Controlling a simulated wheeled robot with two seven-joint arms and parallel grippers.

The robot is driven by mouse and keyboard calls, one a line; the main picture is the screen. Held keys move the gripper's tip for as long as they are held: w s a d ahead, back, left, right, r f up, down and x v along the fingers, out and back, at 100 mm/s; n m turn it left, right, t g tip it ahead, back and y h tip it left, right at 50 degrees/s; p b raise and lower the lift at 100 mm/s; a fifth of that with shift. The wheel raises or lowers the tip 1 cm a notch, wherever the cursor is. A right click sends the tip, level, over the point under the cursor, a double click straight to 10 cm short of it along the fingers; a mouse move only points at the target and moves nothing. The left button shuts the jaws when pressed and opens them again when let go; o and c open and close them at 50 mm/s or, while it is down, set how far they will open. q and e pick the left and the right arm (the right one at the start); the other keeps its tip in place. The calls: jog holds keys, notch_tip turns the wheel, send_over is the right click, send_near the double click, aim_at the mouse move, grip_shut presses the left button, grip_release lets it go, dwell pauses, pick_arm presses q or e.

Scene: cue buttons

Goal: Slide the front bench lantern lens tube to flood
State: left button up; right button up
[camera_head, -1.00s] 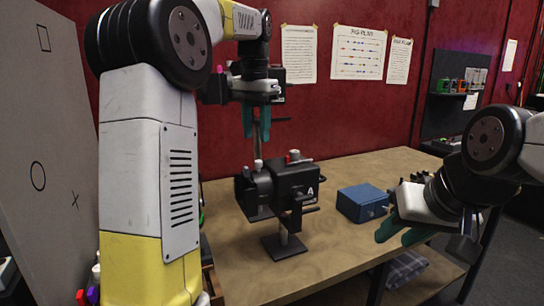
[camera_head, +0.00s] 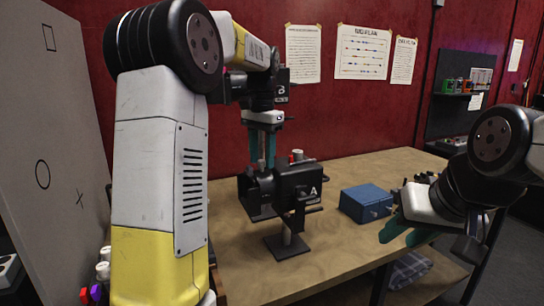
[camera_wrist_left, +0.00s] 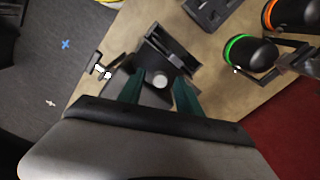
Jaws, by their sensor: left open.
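The front bench lantern (camera_head: 297,185), black and marked "A", stands on a post and flat foot on the bench. Its dark lens tube (camera_head: 262,182) points left. In the left wrist view, a pale round knob (camera_wrist_left: 160,80) shows between my fingertips, above the dark lantern body (camera_wrist_left: 170,52). My left gripper (camera_head: 262,165) is open, pointing down just above the lens tube, one teal finger on each side of the knob. It also shows in the left wrist view (camera_wrist_left: 160,92). Whether the fingers touch the knob is unclear. My right gripper (camera_head: 404,236) hangs off the bench's front edge, apart from the lantern.
A blue box (camera_head: 366,203) sits on the bench (camera_head: 345,165) right of the lantern. Another black lantern marked "B" (camera_head: 281,90) is behind my left arm. Lamps with green (camera_wrist_left: 250,52) and orange (camera_wrist_left: 290,12) rings show in the wrist view. A grey panel (camera_head: 50,150) stands left.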

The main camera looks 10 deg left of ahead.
pick_arm(q)
grip_shut()
dwell(1.3)
